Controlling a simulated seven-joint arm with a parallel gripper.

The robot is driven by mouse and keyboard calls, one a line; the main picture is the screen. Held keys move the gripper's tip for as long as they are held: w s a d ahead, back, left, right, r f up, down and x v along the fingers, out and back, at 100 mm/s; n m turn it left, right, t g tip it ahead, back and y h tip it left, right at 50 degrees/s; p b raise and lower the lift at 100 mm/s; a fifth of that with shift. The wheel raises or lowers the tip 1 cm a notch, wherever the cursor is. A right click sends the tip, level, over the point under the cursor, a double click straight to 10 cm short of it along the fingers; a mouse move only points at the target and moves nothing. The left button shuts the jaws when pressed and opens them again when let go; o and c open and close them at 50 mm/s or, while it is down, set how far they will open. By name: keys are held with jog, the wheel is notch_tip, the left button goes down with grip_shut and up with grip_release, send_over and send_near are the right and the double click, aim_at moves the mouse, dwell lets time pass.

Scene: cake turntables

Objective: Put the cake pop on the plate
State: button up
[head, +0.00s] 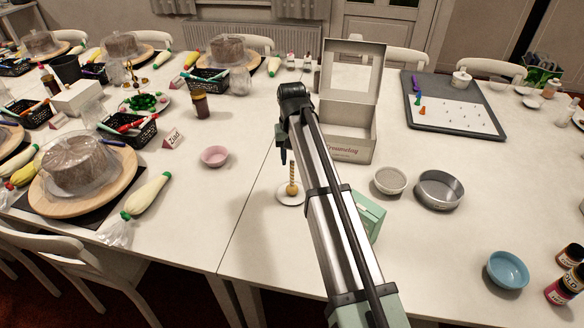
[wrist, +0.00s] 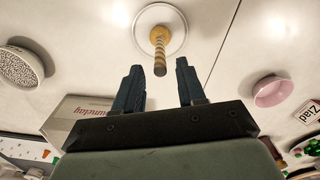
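A gold-brown twisted upright piece (head: 291,188) stands on a small white round plate or base (head: 286,200) on the table, below my gripper. In the wrist view the twisted piece (wrist: 159,52) points toward the camera from the white disc (wrist: 174,24), just beyond the fingertips. I cannot tell whether it is the cake pop. My gripper (wrist: 159,72) is open, with nothing between its two dark fingers. In the head view my gripper (head: 283,145) is partly hidden by my arm. A plate with green pieces (head: 144,102) is at the left.
An open white box (head: 345,130) stands behind and right of the gripper. A pink bowl (head: 215,156) is to the left. A speckled bowl (head: 390,180), a metal pan (head: 439,190) and a mint box (head: 369,215) are to the right. The front left-centre table is clear.

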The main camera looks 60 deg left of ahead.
jog(key=shift+r, duration=2.5)
